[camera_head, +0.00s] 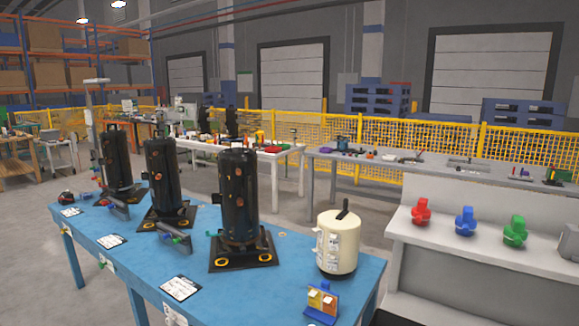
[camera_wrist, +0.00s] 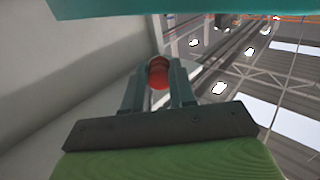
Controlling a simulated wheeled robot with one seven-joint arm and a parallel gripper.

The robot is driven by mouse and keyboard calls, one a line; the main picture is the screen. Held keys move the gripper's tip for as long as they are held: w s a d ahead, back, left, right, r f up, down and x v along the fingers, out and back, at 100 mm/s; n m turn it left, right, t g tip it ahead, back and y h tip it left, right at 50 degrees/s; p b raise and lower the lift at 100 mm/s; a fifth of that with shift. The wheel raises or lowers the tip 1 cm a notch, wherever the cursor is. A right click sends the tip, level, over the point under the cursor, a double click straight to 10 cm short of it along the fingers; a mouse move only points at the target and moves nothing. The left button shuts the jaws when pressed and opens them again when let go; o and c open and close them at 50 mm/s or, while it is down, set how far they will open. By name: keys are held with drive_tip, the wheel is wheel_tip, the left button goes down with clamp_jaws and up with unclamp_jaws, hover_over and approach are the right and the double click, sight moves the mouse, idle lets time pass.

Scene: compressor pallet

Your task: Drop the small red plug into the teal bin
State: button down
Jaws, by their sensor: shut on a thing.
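In the wrist view my gripper (camera_wrist: 157,76) is shut on the small red plug (camera_wrist: 158,70). The plug is rounded and sits between the two grey-green fingertips; its lower part is partly hidden by them. A teal surface (camera_wrist: 150,8) crosses the top edge of the wrist view, apart from the plug in the picture; I cannot tell whether it is the teal bin. No teal bin can be made out in the head view, and neither my gripper nor the held plug shows clearly there.
A blue table (camera_head: 110,235) bears several black compressors (camera_head: 239,195) and a cream tank (camera_head: 337,243). At right a pale bench (camera_head: 440,235) holds red (camera_head: 421,212), blue (camera_head: 465,221) and green (camera_head: 515,231) fittings. Yellow fencing (camera_head: 375,150) stands behind.

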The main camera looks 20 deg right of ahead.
drive_tip(key=shift+f, duration=0.55)
drive_tip(key=c, duration=0.8)
unclamp_jaws()
drive_tip(key=shift+c, duration=0.2)
drive_tip(key=s+a+p, duration=0.1)
drive_tip(key=s+p, duration=0.1)
drive_tip(key=s, duration=1.3)
drive_tip(key=shift+s, duration=0.4)
